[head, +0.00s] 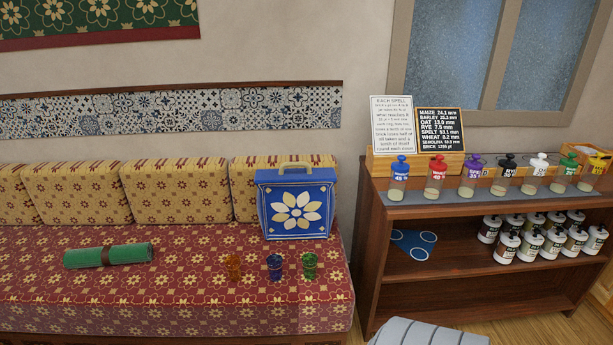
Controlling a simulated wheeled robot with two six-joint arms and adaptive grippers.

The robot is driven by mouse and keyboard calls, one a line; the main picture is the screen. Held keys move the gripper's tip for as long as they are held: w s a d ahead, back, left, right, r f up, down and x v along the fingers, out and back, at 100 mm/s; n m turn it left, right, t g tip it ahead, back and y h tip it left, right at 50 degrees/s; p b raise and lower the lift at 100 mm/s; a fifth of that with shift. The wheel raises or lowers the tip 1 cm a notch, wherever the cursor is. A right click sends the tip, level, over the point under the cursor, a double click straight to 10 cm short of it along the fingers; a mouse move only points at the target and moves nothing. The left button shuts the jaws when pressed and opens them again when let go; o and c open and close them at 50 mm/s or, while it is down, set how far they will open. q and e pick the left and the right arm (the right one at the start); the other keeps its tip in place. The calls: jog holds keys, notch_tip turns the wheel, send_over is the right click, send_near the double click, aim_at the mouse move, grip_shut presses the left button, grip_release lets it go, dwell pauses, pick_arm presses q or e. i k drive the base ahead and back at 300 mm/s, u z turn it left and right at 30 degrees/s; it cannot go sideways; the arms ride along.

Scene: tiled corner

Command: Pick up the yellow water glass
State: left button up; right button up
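Three small patterned glasses stand in a row on the red floral seat (180,290) of the bench. The left one is an amber-orange glass (233,268), the closest to yellow of the three. To its right are a blue glass (274,267) and a green glass (309,266). The glasses look upright and apart from each other. Neither of my grippers is in view, and nothing touches the glasses.
A blue flower-printed box (297,205) with a handle stands behind the glasses. A rolled green mat (108,255) lies left on the seat. A wooden shelf unit (470,270) with several bottles stands right. A grey-white striped object (425,335) shows at the bottom edge.

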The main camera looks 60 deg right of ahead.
aim_at(232, 262)
jog(key=z, duration=1.6)
